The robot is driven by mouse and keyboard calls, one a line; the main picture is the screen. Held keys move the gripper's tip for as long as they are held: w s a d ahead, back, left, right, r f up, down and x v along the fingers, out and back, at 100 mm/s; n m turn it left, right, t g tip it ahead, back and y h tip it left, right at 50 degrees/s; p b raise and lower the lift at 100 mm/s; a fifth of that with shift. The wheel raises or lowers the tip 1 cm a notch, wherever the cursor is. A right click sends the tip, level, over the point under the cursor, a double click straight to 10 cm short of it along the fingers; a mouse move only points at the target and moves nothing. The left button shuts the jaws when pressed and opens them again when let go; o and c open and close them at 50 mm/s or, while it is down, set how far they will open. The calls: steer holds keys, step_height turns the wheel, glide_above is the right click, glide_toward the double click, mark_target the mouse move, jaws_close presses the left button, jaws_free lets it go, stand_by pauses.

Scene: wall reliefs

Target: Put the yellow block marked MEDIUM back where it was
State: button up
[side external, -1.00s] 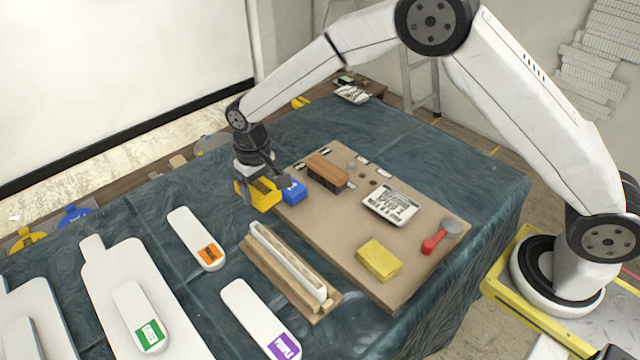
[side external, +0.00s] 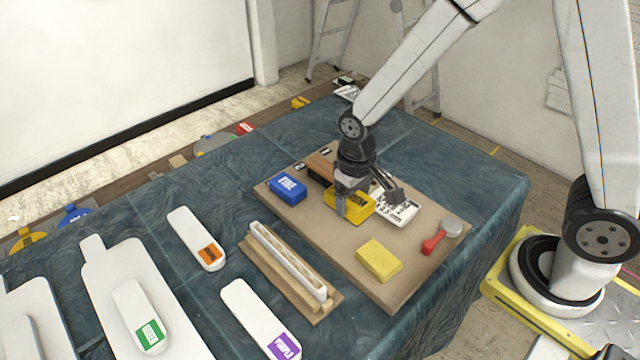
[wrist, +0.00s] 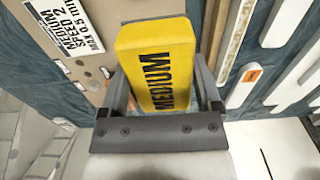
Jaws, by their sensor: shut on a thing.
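The yellow block marked MEDIUM (side external: 355,208) is between the jaws of my gripper (side external: 350,198), which is shut on it over the tan board (side external: 320,225). In the wrist view the yellow block (wrist: 158,55) fills the space between the two fingers, with its black lettering facing the camera. In the side view, fingers partly cover the block, and I cannot tell whether it touches the board. The white card (side external: 404,212) is just right of it. In the wrist view this card (wrist: 65,25) reads MEDIUM, SPEED 2.
A blue block (side external: 288,190) sits on the board's left, with a brown-topped block (side external: 320,167) behind. A plain yellow sponge-like block (side external: 379,261) and red-handled tool (side external: 440,238) lie in front and right. A wooden rack (side external: 287,272) stands left of the board.

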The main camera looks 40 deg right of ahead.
steer(key=s+d, duration=0.3)
steer(key=s, duration=0.3)
steer(key=w+f, duration=0.1)
steer(key=w, duration=0.2)
steer(key=w+a+f, duration=0.1)
steer(key=w, duration=0.2)
steer(key=w+f, duration=0.2)
steer(key=w, duration=0.1)
steer(key=shift+a, duration=0.25)
glide_above(327, 227)
steer(key=shift+s+f, duration=0.15)
steer(key=shift+f, duration=1.2)
steer(key=shift+s+f, duration=0.1)
steer(key=shift+f, duration=1.25)
steer(key=shift+w+f, duration=0.25)
steer(key=shift+f, duration=1.55)
steer(key=shift+f, duration=0.15)
steer(key=o, duration=1)
